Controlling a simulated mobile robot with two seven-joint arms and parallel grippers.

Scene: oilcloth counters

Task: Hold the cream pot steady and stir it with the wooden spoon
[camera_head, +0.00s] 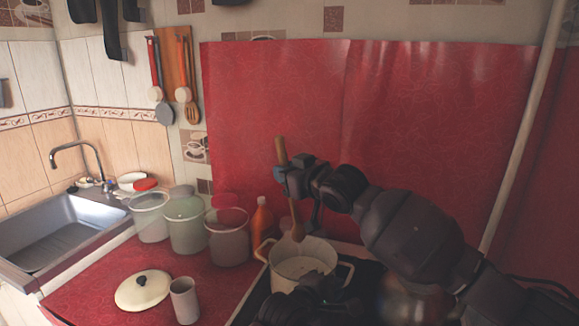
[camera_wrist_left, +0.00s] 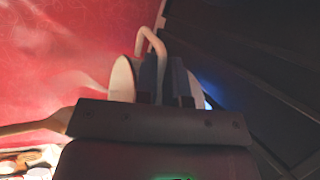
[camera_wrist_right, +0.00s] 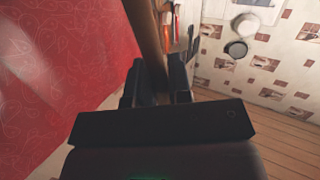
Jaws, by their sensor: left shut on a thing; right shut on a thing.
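The cream pot (camera_head: 285,277) stands on the dark hob, open at the top, with pale contents. My left gripper (camera_head: 328,284) is low at its right side, shut on the pot's handle; the left wrist view shows the looped handle (camera_wrist_left: 151,42) between the fingers (camera_wrist_left: 163,82). The wooden spoon (camera_head: 281,152) is nearly upright, tilted slightly. My right gripper (camera_head: 297,176) is shut on its shaft, which also shows in the right wrist view (camera_wrist_right: 146,40). The spoon's lower end is at the pot's far rim; I cannot tell whether it touches the contents.
Several clear containers (camera_head: 186,228) and an orange bottle (camera_head: 262,220) stand behind and left of the pot. A cream lid (camera_head: 143,290) and a grey cup (camera_head: 185,301) are on the red counter. A sink (camera_head: 50,235) is at far left. Red oilcloth (camera_head: 270,100) covers the wall behind.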

